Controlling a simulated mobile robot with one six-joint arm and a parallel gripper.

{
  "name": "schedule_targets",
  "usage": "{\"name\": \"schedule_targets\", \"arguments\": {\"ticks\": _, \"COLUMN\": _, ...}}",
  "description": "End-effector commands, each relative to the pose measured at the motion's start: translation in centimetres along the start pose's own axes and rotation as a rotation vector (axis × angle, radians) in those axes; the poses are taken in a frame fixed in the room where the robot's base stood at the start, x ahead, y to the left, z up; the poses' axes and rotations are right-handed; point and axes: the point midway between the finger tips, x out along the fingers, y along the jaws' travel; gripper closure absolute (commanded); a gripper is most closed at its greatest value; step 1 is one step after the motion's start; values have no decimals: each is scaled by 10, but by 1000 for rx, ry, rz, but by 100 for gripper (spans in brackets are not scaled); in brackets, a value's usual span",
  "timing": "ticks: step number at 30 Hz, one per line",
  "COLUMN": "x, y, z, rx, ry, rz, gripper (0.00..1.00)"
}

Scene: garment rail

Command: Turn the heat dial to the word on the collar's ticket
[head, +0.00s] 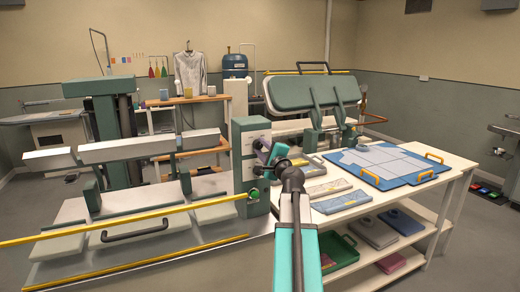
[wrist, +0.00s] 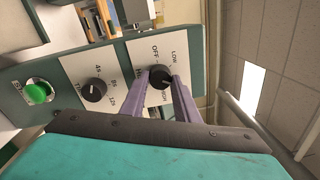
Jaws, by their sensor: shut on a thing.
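My gripper (wrist: 165,82) is shut on a black round dial (wrist: 160,75) on a white panel in the wrist view. The purple-grey fingers lie on either side of the knob. The words OFF and LOW are printed on the panel beyond the dial. More lettering beside it is partly covered by the fingers. A pale mark shows on the knob, but which word it points to is hard to tell. In the head view, my gripper (head: 268,156) is at the front of the green control box (head: 251,138). I cannot make out the collar or its ticket.
A second black dial (wrist: 93,90) and a green button (wrist: 38,92) are on the same control face. A long yellow bar (head: 120,226) runs along the press at left. A white table (head: 440,180) with a blue board (head: 375,160) stands at right.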

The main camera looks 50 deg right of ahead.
Motion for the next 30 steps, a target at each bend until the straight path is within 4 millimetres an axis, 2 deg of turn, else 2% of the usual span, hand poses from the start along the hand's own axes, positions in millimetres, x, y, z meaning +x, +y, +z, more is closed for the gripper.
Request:
{"name": "schedule_targets", "arguments": {"ticks": 1, "x": 2, "y": -4, "z": 3, "rx": 3, "ry": -3, "rz": -6, "gripper": 94}}
{"name": "schedule_targets", "arguments": {"ticks": 2, "x": 2, "y": -4, "z": 3, "rx": 3, "ry": -3, "rz": -6, "gripper": 68}}
{"name": "schedule_targets", "arguments": {"ticks": 5, "x": 2, "y": -4, "z": 2, "rx": 2, "ry": -3, "rz": -5, "gripper": 53}}
{"name": "schedule_targets", "arguments": {"ticks": 20, "x": -6, "y": 0, "z": 0, "rx": 0, "ry": -1, "rz": -2, "gripper": 53}}
{"name": "schedule_targets", "arguments": {"ticks": 30, "x": -37, "y": 0, "z": 1, "rx": -1, "ry": 0, "rz": -3, "gripper": 53}}
